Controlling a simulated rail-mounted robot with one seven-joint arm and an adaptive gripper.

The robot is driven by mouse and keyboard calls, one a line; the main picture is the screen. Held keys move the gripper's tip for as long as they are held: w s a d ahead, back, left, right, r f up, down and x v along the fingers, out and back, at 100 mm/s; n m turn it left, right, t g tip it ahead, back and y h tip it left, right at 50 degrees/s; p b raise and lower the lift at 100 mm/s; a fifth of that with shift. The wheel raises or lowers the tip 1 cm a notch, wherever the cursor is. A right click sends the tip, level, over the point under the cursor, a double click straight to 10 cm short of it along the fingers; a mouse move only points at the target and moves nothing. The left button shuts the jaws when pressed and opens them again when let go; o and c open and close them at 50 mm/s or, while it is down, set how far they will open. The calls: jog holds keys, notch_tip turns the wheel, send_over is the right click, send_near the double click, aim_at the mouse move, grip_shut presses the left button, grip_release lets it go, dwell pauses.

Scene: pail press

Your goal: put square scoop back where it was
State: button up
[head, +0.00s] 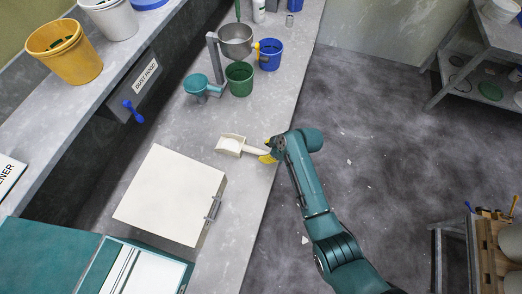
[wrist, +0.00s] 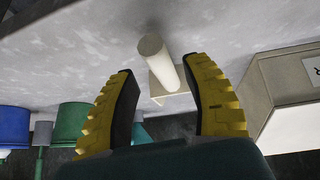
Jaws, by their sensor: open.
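The square scoop (head: 229,146) is cream-white and lies on the grey bench, its handle pointing right toward the bench edge. Something white shows in its bowl; I cannot tell whether it is powder. My gripper (head: 267,154) is at the handle's end. In the wrist view my gripper (wrist: 160,68) has its yellow-padded fingers spread, one on each side of the scoop's round handle (wrist: 157,58), with gaps visible. The scoop's bowl is partly hidden behind the handle there.
A white lidded box (head: 172,195) stands nearer on the bench. Behind the scoop are a teal funnel-like vessel (head: 196,85), a green pail (head: 239,79), a blue pail (head: 270,55) and a steel pot (head: 236,40). A yellow pail (head: 65,52) stands on the left ledge.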

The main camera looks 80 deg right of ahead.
jog(key=v, duration=0.7)
jog(key=shift+r, duration=0.1)
jog(key=w+a+r+n+t+h, duration=0.1)
jog(key=w+a+r+t, duration=0.3)
jog(key=w+r, duration=0.8)
jog(key=w+a+r+t+h, duration=0.2)
jog(key=w+a+r, duration=0.55)
jog(key=r, duration=0.65)
jog(key=w+a+r+t+y, duration=0.1)
jog(key=w+a+r+t, duration=0.15)
jog(key=a+r, duration=0.35)
jog(key=w+a+r+t, duration=0.2)
jog(key=a+r+t, duration=0.15)
jog(key=r, duration=0.45)
jog(key=s+a+r+t+y, duration=0.1)
jog(key=s+a+r, duration=0.1)
jog(key=a+r, duration=0.4)
jog(key=s+a+r+t+y, duration=0.2)
jog(key=s+a+r, duration=0.1)
jog(key=a+r, duration=0.2)
jog(key=shift+s+a+r+t, duration=0.3)
jog(key=shift+a+r, duration=0.1)
jog(key=shift+r, duration=0.5)
jog(key=shift+p, duration=0.35)
